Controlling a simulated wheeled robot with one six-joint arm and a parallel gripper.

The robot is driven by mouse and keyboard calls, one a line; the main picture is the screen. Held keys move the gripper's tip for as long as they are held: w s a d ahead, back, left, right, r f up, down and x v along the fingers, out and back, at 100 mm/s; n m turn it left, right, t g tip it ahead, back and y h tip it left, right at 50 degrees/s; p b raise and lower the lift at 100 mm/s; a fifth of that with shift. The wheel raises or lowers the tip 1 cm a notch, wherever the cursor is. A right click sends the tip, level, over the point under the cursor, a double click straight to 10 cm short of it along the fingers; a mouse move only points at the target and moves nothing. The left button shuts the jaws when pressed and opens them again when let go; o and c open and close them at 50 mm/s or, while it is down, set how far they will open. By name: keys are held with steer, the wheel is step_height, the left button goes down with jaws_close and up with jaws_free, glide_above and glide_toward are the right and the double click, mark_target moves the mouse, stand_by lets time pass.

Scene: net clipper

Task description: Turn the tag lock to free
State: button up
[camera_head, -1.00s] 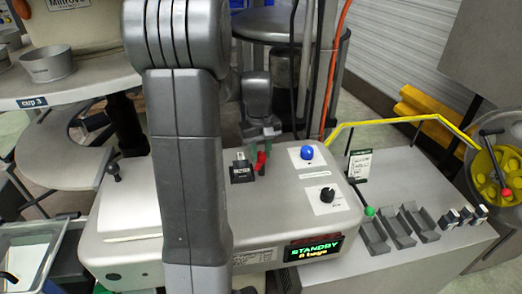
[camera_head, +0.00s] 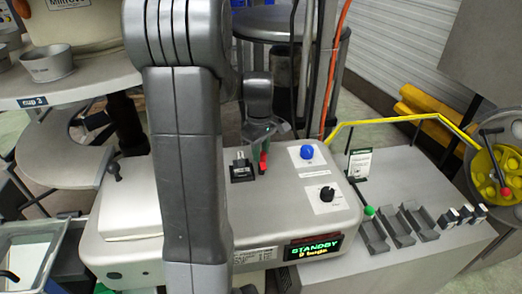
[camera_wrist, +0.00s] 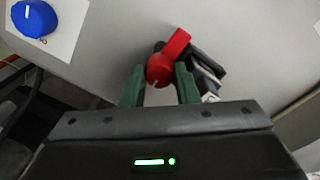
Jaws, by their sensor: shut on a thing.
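The tag lock appears to be the red lever (camera_head: 263,162) on the grey machine top, beside a small black labelled block (camera_head: 241,170). In the wrist view the red lever (camera_wrist: 166,62) has a round hub and an arm slanting up to the right. My gripper (camera_head: 263,139) reaches it from behind. In the wrist view the green fingers of my gripper (camera_wrist: 160,78) stand on either side of the red hub and are shut on it. The black block (camera_wrist: 205,72) lies just right of the lever there. Small markings by the lever are not readable.
A blue knob (camera_head: 307,152) and a black dial (camera_head: 326,194) sit on white plates to the right. A lit display (camera_head: 314,248) reads STANDBY. Grey trays (camera_head: 402,225) and a yellow rail (camera_head: 395,120) are farther right. A white lidded box (camera_head: 130,205) is at the left.

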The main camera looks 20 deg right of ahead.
stand_by(0.3)
steer(key=o, duration=1)
steer(key=shift+r, duration=0.1)
steer(key=r, duration=1.3)
steer(key=shift+a+r+b, duration=0.2)
steer(key=shift+r+b, duration=0.15)
steer(key=shift+f, duration=0.1)
steer(key=f, duration=1.3)
steer(key=shift+d+f+p, duration=0.2)
steer(key=shift+f+p, duration=0.15)
steer(key=shift+r, duration=0.1)
